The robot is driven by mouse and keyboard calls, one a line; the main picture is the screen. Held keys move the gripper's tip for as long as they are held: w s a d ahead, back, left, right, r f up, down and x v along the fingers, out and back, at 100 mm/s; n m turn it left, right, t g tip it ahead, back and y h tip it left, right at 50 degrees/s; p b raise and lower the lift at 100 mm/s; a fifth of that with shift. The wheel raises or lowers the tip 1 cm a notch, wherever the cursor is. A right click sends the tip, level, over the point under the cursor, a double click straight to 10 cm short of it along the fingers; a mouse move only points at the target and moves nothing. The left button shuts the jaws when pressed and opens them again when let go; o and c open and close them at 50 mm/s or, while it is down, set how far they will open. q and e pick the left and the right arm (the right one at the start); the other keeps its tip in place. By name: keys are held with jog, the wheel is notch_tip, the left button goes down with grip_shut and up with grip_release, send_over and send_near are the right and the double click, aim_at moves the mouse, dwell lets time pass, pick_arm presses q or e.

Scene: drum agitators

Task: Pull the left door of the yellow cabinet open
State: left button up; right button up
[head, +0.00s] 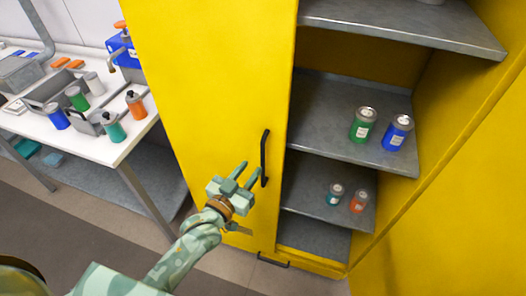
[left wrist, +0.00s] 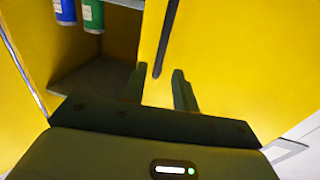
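The yellow cabinet's left door (head: 215,90) is a tall yellow panel that looks shut. Its black vertical bar handle (head: 265,158) is near the door's right edge. My left gripper (head: 250,167) is in front of the door, just left of the handle's lower part, with its fingers apart. In the left wrist view, one end of the handle (left wrist: 162,45) shows just beyond the gap between the fingertips of my left gripper (left wrist: 157,80). I see no clear contact with the handle. My right gripper is out of view.
The cabinet's right side is open, with grey shelves (head: 335,115) holding a green can (head: 362,126), a blue can (head: 397,133) and smaller cans. A yellow panel (head: 450,225) stands at the right. A white bench (head: 110,140) with cans and bottles stands left of the cabinet.

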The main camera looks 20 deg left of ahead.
aim_at(262, 154)
pick_arm(q)
jog(key=x, duration=0.8)
jog(key=shift+b, duration=0.3)
grip_shut()
